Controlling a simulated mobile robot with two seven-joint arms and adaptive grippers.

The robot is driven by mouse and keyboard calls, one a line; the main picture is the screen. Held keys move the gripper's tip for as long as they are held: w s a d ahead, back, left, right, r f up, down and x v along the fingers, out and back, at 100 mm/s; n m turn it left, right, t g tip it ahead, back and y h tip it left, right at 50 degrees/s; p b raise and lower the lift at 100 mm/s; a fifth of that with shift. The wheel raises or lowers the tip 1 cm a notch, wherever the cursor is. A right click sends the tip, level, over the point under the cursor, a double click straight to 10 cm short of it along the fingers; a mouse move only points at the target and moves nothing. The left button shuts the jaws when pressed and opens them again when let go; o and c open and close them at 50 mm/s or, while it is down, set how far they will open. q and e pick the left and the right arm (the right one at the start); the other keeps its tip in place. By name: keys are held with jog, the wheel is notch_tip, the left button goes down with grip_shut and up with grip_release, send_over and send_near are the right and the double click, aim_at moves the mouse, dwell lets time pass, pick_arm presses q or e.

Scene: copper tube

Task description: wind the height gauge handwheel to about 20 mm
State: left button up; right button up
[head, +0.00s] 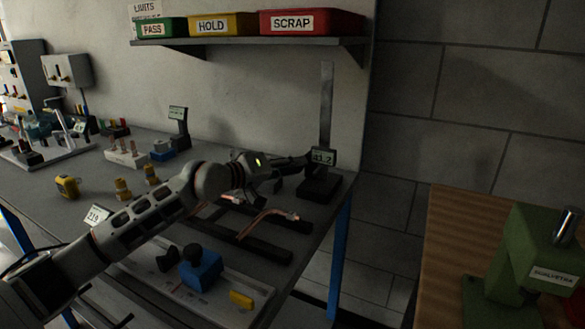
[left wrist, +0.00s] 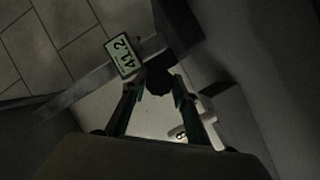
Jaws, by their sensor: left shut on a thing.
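The height gauge (head: 326,95) stands at the bench's right end, a tall grey column on a dark base. Its display (head: 321,156) seems to read 41.2; the display also shows in the left wrist view (left wrist: 122,56), turned on its side. The dark handwheel (left wrist: 159,75) is between the fingertips of my left gripper (left wrist: 156,86), which is shut on it. In the head view my left gripper (head: 302,163) reaches the gauge from the left, beside the display, and hides the handwheel there. My right gripper is not in view.
Copper tube (head: 268,219) lies across dark rails below my left arm. A blue block (head: 201,270) and a yellow piece (head: 241,299) are on a plate in front. A shelf (head: 240,40) with green, yellow and red bins hangs above. A green press (head: 540,250) stands at right.

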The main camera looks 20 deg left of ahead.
pick_arm(q)
jog(key=shift+f, duration=0.1)
jog(key=o, duration=1.1)
jog(key=shift+s+a, duration=0.3)
jog(key=shift+s, duration=0.05)
jog(key=v, duration=1.1)
jog(key=shift+s, duration=0.1)
